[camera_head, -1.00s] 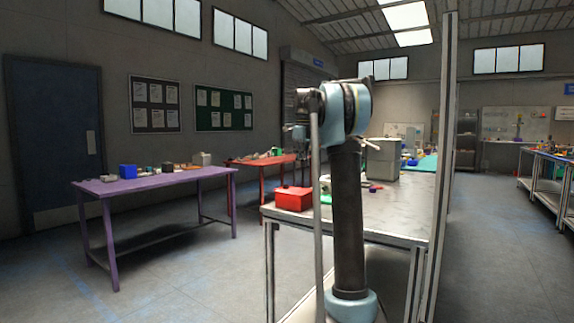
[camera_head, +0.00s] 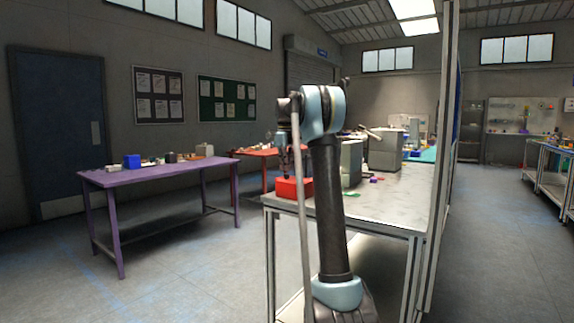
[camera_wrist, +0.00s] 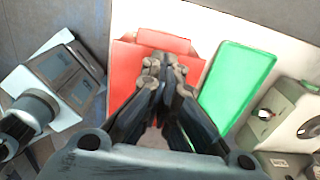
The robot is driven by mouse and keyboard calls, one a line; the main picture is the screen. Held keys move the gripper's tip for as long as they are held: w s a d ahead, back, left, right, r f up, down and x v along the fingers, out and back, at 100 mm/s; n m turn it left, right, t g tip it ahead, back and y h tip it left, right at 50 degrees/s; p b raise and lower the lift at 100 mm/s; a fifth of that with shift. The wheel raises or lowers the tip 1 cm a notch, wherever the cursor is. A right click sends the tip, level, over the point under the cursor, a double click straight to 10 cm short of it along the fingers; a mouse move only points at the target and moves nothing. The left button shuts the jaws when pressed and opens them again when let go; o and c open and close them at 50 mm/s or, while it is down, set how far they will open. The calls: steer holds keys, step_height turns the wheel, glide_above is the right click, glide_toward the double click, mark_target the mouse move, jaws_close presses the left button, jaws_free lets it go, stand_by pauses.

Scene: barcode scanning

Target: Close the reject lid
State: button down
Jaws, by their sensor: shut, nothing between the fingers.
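A red box (camera_head: 294,188) sits at the near left corner of the grey table in the head view. I take it as the reject box. Its red top (camera_wrist: 124,75) lies under my fingers in the wrist view, with a separate red strip (camera_wrist: 164,41) along its far edge. I cannot tell how far its lid stands open. My gripper (camera_head: 285,176) points down at the box, very close to it. The fingers show together in the wrist view (camera_wrist: 163,70), shut and empty. They hide the middle of the box, and contact cannot be made out.
A green tray (camera_wrist: 240,86) lies right of the red box, and grey machine housings (camera_wrist: 289,118) stand further right. A grey box (camera_head: 350,163) stands behind my arm on the grey table (camera_head: 392,206). A tall post (camera_head: 443,120) borders the table's right side.

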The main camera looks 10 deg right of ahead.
steer(key=shift+w+a+f, duration=0.1)
steer(key=shift+a+f, duration=0.05)
steer(key=shift+f, duration=0.25)
stand_by(0.4)
